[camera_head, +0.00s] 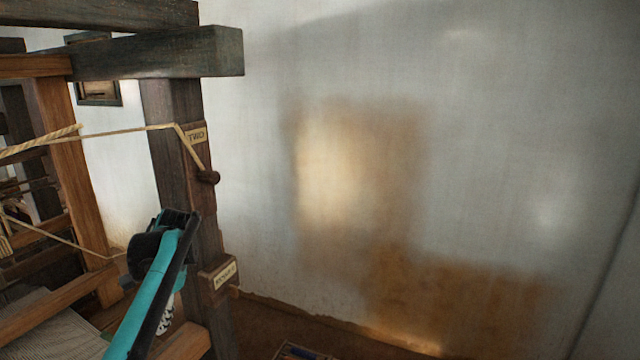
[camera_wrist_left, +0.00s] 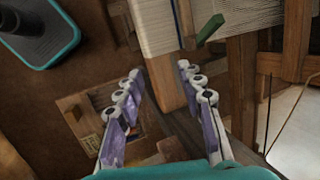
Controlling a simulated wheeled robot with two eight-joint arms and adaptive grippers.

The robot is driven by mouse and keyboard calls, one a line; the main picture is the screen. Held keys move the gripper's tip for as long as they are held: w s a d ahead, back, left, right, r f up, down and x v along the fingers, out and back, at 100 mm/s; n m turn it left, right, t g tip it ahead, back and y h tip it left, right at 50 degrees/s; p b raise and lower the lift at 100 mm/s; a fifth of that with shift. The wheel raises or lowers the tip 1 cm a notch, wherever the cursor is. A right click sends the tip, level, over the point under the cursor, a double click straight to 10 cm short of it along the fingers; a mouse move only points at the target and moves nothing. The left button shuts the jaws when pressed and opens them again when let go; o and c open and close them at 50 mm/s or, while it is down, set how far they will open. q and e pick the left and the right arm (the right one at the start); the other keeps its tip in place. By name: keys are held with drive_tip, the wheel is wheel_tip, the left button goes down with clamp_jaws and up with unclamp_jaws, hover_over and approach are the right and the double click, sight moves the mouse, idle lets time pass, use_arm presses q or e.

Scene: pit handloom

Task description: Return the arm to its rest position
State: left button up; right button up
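My left arm, teal and black, rises from the bottom left of the head view in front of the loom's dark post (camera_head: 175,110). A small white toothed part of my left gripper (camera_head: 167,315) shows behind the arm; the rest is hidden there. In the left wrist view my left gripper (camera_wrist_left: 159,70) has its two fingers with purple pads spread wide apart. Nothing is held between them. A wooden beam (camera_wrist_left: 165,85) and pale cloth (camera_wrist_left: 155,25) of the loom lie beyond the fingertips. My right gripper is in neither view.
A cord (camera_head: 110,132) runs to a peg (camera_head: 208,177) on the post, by a plate marked "TWO" (camera_head: 196,135). A lower labelled bracket (camera_head: 220,275) sits near my arm. A tray (camera_head: 300,352) lies on the floor. Space before the wall (camera_head: 480,180) looks clear.

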use_arm(q)
drive_tip(key=s+d+f+n+t+h+b, duration=0.4)
drive_tip(key=s+d+f+t+b, duration=0.3)
drive_tip(key=s+d+f, duration=1.3)
wheel_tip(320, 180, down, 3)
drive_tip(key=s+b, duration=0.1)
drive_tip(key=b, duration=0.3)
drive_tip(key=shift+s+d+f+n+t, duration=0.15)
drive_tip(key=shift+d+n+t, duration=0.15)
drive_tip(key=shift+d, duration=0.05)
